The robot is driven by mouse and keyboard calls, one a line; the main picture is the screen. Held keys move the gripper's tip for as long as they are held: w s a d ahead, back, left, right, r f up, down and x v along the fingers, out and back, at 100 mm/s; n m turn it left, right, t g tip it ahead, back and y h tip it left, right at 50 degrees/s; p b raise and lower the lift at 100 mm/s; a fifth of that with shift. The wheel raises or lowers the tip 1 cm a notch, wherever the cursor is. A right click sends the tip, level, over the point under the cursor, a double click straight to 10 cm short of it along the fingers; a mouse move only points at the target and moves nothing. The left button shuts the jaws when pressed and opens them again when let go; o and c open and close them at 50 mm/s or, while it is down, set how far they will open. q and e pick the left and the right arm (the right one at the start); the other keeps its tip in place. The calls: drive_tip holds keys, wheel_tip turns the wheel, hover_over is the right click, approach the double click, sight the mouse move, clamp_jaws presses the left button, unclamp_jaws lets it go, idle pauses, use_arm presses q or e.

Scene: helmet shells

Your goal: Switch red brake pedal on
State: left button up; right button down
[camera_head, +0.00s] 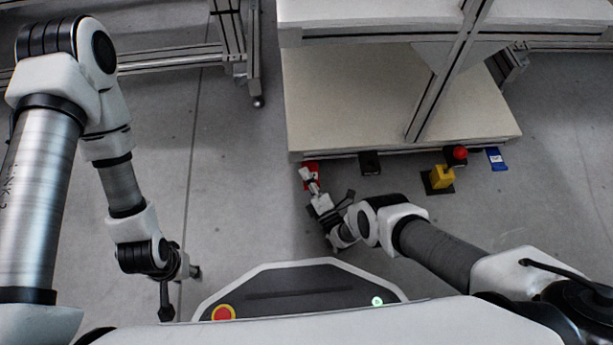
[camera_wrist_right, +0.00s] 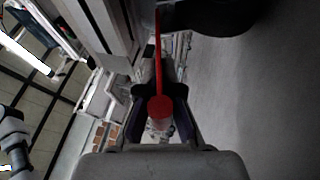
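The red brake pedal (camera_head: 313,168) is on the floor at the left front corner of the shelf unit, partly hidden by my right gripper. In the right wrist view a long red bar with a rounded red end (camera_wrist_right: 160,108) runs between the two dark fingers of my right gripper (camera_wrist_right: 160,92). The fingers are on both sides of it; whether they press on it is unclear. In the head view the right gripper (camera_head: 314,190) reaches down close to the pedal. My left gripper (camera_head: 166,298) hangs down at the lower left, far from the pedal; its fingers are unclear.
Along the shelf's (camera_head: 350,100) front edge are a black block (camera_head: 370,162), a yellow box (camera_head: 441,177) on a dark base, a red knob (camera_head: 460,152) and a blue item (camera_head: 496,158). A shelf post (camera_head: 435,90) rises behind. The floor left of the pedal is clear.

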drive_tip(key=c, duration=1.4)
unclamp_jaws()
drive_tip(key=shift+o, duration=0.2)
